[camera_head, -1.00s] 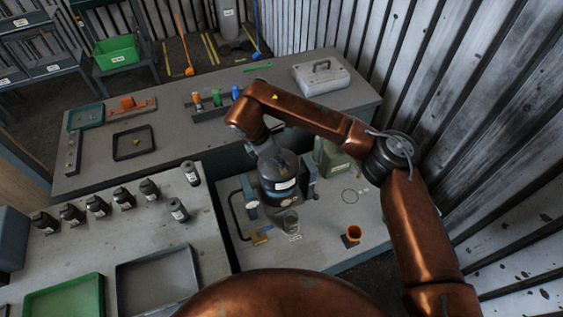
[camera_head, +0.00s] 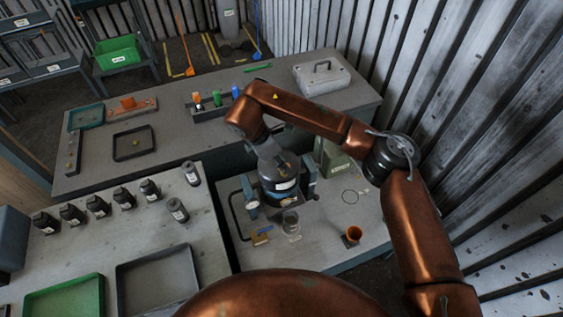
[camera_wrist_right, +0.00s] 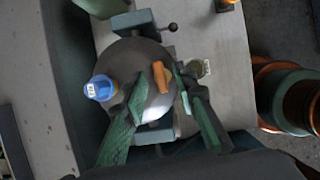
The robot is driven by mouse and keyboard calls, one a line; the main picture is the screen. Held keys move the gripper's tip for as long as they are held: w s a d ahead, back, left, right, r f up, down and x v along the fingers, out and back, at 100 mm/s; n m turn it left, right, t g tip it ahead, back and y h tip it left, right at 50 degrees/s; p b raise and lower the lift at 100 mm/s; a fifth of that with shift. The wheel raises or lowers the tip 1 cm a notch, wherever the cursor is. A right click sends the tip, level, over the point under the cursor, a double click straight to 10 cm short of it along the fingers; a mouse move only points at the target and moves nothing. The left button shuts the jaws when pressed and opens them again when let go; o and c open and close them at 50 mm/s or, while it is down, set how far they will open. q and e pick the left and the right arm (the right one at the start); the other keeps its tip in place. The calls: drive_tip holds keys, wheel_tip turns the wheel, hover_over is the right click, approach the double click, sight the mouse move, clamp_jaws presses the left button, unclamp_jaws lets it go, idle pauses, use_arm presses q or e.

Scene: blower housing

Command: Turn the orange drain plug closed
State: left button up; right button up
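The orange drain plug (camera_wrist_right: 161,76) shows in the right wrist view as a short bar on the round grey housing (camera_wrist_right: 132,62). My right gripper (camera_wrist_right: 162,80) is open, with its two green fingers spread on either side of the plug; I cannot tell whether either touches it. A blue cap (camera_wrist_right: 100,88) with a white label is on the housing's left side. In the head view my right gripper (camera_head: 280,192) is low over the clamp stand on the small bench and hides most of the housing and the plug. My left gripper is not in view.
A green can (camera_head: 330,155) stands behind. Several dark bottles (camera_head: 97,207) and trays are at left. A corrugated wall borders the right.

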drive_tip(key=v, duration=1.2)
